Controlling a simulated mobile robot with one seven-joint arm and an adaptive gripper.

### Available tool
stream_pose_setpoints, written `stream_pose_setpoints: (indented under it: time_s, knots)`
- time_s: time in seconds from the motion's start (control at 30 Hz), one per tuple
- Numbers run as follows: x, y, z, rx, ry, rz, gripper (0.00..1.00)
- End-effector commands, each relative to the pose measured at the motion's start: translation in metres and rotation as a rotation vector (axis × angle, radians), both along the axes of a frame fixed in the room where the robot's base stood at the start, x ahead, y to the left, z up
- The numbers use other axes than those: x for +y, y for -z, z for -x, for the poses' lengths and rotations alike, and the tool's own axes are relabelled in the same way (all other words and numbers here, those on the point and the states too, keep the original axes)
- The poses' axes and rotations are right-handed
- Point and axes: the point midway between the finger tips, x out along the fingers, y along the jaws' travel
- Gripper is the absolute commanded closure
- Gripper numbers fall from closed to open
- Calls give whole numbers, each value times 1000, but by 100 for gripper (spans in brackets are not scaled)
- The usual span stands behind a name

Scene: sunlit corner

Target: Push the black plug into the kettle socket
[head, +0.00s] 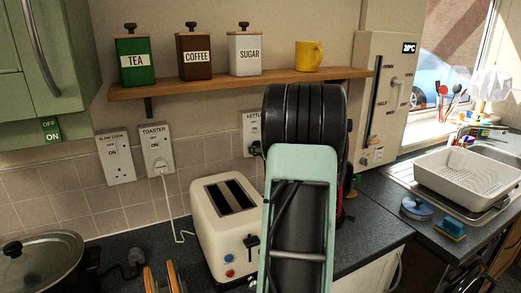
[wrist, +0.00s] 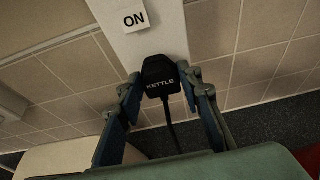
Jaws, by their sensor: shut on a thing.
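The black plug (wrist: 160,75), marked KETTLE, is between the two fingers of my gripper (wrist: 160,84) in the wrist view. My gripper is shut on it, and its black cord hangs down below. The plug is in front of the lower part of the white kettle socket plate (wrist: 150,42), which has an ON label above. The plug covers the socket holes, and I cannot tell whether its pins are in. In the head view the kettle socket (head: 251,128) is partly hidden by my arm, and so are my fingers and most of the plug.
A cream toaster (head: 225,225) stands left of my arm, plugged into the toaster socket (head: 157,148). The slow cooker socket (head: 116,160) is empty; another black plug (head: 133,262) lies on the counter. A wooden shelf (head: 180,89) with canisters and a yellow mug (head: 309,56) is above.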

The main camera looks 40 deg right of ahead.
Motion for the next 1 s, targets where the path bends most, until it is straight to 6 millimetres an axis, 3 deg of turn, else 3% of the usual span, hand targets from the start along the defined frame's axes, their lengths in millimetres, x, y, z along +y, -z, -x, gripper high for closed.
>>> stream_pose_setpoints:
  time_s: [0.4,0.43,0.6,1.0]
  knots:
    - [-2,-1,-9,-1,-1,1,100]
    - [-2,-1,-9,-1,-1,1,65]
    - [-2,-1,-8,-1,-1,1,46]
    - [-1,-3,-1,0,1,0,46]
